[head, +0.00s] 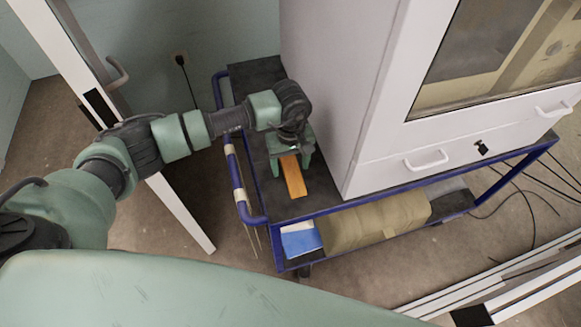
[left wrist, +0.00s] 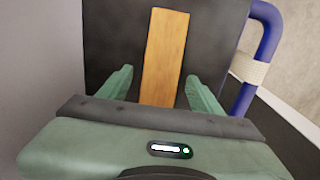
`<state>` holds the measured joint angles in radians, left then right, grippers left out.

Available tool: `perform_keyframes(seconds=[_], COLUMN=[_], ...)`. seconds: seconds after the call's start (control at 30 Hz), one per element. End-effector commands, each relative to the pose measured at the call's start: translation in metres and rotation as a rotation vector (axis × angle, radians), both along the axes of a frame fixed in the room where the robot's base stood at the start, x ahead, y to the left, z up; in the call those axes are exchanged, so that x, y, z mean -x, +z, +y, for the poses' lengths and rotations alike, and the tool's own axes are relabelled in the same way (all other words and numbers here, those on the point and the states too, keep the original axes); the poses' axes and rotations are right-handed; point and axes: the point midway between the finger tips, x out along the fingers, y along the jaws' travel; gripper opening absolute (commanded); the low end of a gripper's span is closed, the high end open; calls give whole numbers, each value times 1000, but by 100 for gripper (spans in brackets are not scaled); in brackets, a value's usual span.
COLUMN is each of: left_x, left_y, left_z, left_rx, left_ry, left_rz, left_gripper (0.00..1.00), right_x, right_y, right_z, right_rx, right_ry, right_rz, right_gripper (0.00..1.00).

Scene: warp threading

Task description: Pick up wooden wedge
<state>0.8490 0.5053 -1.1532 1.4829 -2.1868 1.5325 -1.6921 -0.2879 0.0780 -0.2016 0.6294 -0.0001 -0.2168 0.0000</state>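The wooden wedge (head: 293,177) is a narrow orange-brown block lying on the dark top of the blue-framed cart, left of the white cabinet. My left gripper (head: 290,164) is over the wedge's far end in the head view. In the left wrist view the wedge (left wrist: 164,58) runs between the two green fingers (left wrist: 161,85). The fingers are spread, with a gap on each side of the wedge. The wedge's near end is hidden by the gripper body in that view. My right gripper is not in view.
The large white cabinet (head: 330,90) stands on the cart close to the right of my left gripper. The cart's blue handle (head: 241,195) rises at the left. A wrapped tan bundle (head: 375,222) sits on the lower shelf. Cables lie on the floor at right.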

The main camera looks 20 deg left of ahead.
Motion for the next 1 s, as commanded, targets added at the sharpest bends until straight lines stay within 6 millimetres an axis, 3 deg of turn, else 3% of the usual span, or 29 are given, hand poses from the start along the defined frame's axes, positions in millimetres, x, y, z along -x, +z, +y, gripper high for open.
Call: perform_keyframes(seconds=[0.03,0.2,0.23,0.67,0.87,1.0], left_x=[0,0,0,-1,-2,-2], left_y=[0,0,0,12,47,87], left_z=[0,0,0,0,0,0], left_rx=[0,1,1,1,2,2], left_ry=[0,0,0,-1,-1,-2], left_rz=[0,-1,-1,-3,-6,-8], left_gripper=[52,4,0,0,0,0], right_x=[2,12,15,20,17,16], right_y=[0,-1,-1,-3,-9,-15], right_z=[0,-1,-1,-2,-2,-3], right_rx=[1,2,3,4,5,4], right_ry=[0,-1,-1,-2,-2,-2], right_rz=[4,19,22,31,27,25], right_gripper=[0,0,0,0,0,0])
